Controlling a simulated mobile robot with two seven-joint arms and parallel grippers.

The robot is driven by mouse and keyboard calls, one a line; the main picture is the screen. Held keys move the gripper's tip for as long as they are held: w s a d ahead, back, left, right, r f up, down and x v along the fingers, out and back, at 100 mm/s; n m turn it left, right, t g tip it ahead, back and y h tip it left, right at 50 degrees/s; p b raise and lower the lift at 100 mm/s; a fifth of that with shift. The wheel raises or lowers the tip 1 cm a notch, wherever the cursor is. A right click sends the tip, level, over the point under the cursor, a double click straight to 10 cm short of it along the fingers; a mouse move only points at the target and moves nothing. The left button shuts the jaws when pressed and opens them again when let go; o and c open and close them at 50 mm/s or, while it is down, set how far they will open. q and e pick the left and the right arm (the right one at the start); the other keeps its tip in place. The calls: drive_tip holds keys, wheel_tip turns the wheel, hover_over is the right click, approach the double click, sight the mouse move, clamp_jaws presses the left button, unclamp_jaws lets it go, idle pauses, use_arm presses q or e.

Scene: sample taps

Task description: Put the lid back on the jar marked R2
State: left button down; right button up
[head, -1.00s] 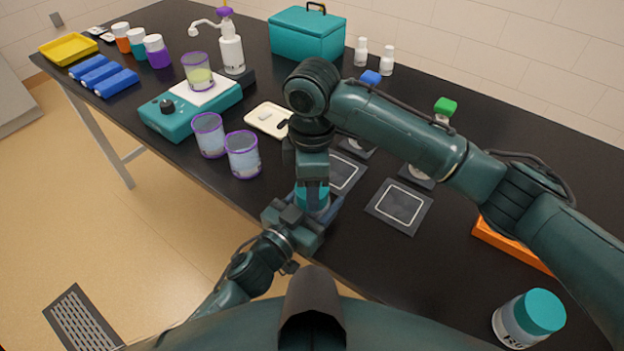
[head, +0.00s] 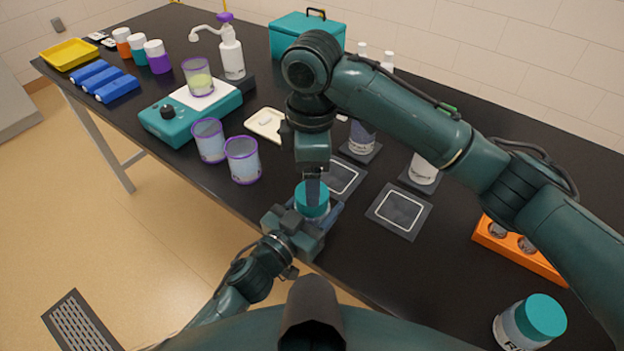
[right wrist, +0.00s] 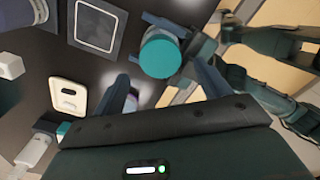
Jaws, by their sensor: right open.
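A jar with a teal lid (head: 311,197) stands at the bench's near edge. Its body is mostly hidden and its marking is not visible. My left gripper (head: 300,228) is around the jar's body, with a finger on either side. My right gripper (head: 313,178) is open just above the lid. In the right wrist view the teal lid (right wrist: 160,57) sits on top of the jar, beyond my open right fingers (right wrist: 160,88). Another jar with a teal lid (head: 530,321) stands at the lower right; its label is partly cut off, with an R readable.
Bare square pads (head: 398,209) lie right of the held jar, with bottles on pads behind. Two purple-rimmed beakers (head: 243,160) and a pale tray (head: 266,124) are to the left. An orange rack (head: 520,252) is at right.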

sight(312, 210)
drive_tip(key=shift+r, duration=0.1)
drive_tip(key=n, duration=0.1)
drive_tip(key=r+n, duration=0.1)
drive_tip(key=n, duration=0.2)
drive_tip(key=shift+r, duration=0.3)
drive_tip(key=n, duration=0.2)
drive_tip(key=r+n, duration=0.1)
drive_tip(key=n, duration=0.3)
drive_tip(key=shift+r, duration=0.4)
drive_tip(key=shift+f, duration=4.05)
drive_tip(key=shift+c, duration=0.5)
